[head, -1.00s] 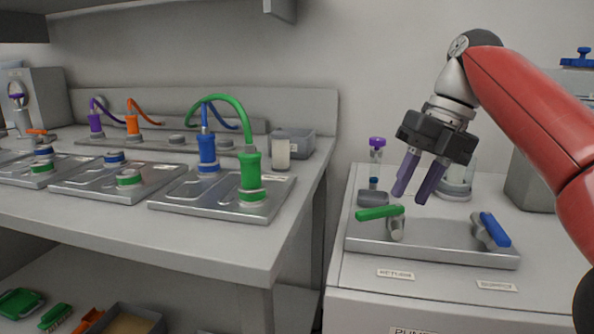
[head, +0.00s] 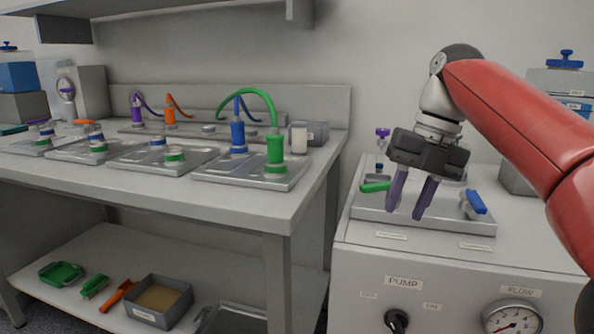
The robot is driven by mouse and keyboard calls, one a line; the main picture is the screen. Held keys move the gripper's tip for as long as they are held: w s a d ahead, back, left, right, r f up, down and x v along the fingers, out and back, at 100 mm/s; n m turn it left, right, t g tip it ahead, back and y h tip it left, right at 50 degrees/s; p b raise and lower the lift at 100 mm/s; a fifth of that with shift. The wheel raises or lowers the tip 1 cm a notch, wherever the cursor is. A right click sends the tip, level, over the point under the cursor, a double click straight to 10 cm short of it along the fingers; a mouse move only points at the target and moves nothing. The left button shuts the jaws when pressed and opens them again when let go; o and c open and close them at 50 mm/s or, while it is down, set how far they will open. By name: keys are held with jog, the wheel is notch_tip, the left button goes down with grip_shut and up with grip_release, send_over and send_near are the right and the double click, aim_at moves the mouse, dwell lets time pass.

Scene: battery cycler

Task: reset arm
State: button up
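My gripper (head: 410,212) is at the end of my red arm, right of centre in the head view. Its two purple-grey fingers point down and stand apart, with nothing between them. It shows in front of the steel valve tray (head: 425,222) on the pump cabinet. The green valve handle (head: 376,187) shows just left of the fingers, and the blue valve handle (head: 476,201) to their right. The fingers hide part of the tray and the green valve's body. I cannot tell how far above the tray they are.
The pump cabinet (head: 380,262) carries a black knob (head: 396,321) and a gauge (head: 512,319). Left of it stands a bench (head: 190,203) with steel plates and a green-hosed connector (head: 274,150). A lower shelf holds a grey bin (head: 140,310) and small tools. A wall shelf (head: 190,12) hangs above.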

jog(key=s+a+f+m+h, duration=0.3)
jog(key=a+f+m+h, duration=0.1)
jog(key=a+f+m, duration=0.65)
jog(key=s+d+f+m+t, duration=0.3)
jog(key=s+m, duration=0.4)
jog(key=m, duration=0.5)
jog(key=s+d+f+m+t+y, duration=0.1)
jog(key=s+d+f+m+t, duration=0.2)
jog(key=m, duration=0.9)
jog(key=s+d+f, duration=0.2)
jog(key=s+f, duration=0.2)
jog(key=f, duration=0.1)
jog(key=shift+c, duration=0.4)
